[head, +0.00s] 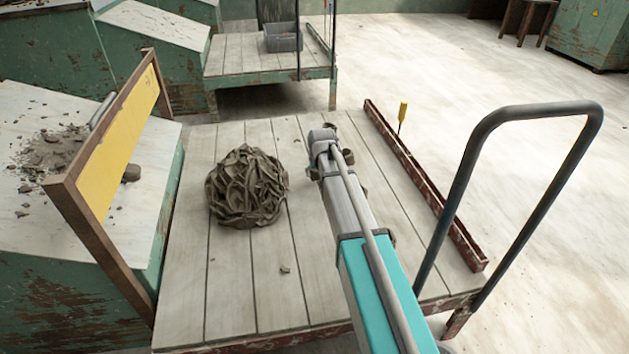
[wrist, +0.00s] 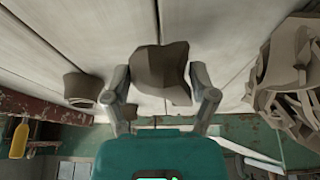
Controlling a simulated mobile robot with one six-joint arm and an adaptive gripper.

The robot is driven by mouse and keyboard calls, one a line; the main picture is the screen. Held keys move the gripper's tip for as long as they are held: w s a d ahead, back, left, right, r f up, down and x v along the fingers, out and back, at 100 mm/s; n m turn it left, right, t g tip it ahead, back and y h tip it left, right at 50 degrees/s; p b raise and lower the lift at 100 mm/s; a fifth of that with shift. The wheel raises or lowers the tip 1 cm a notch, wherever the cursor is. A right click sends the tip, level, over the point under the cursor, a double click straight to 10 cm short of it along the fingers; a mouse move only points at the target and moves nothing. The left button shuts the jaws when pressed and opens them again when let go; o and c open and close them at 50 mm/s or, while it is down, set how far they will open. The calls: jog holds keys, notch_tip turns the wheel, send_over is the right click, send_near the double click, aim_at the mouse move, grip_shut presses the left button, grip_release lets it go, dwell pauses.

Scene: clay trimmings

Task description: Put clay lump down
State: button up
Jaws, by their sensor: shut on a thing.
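My gripper (wrist: 160,90) is shut on a brown clay lump (wrist: 162,70), with one finger on each side of it. The lump is low over the pale planks of the cart (head: 230,320); I cannot tell whether it touches them. In the head view my gripper (head: 324,150) is over the middle of the cart, and the arm mostly hides the held lump. A second small clay piece (head: 348,157) lies just right of the gripper; it shows in the wrist view (wrist: 82,88) at left.
A large crumpled clay heap (head: 246,187) lies left of my gripper. A red-brown rail (head: 425,180) edges the cart's right side, with a yellow-handled tool (head: 403,112) by it. A framed yellow board (head: 118,145) stands at left. The front planks are mostly clear.

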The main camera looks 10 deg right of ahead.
jog(key=shift+f+b, duration=0.6)
jog(key=shift+f, duration=0.35)
jog(key=o, duration=1.2)
jog(key=shift+c, duration=0.2)
jog(key=p+v, duration=1.1)
jog(key=v, duration=0.1)
jog(key=shift+r, duration=0.1)
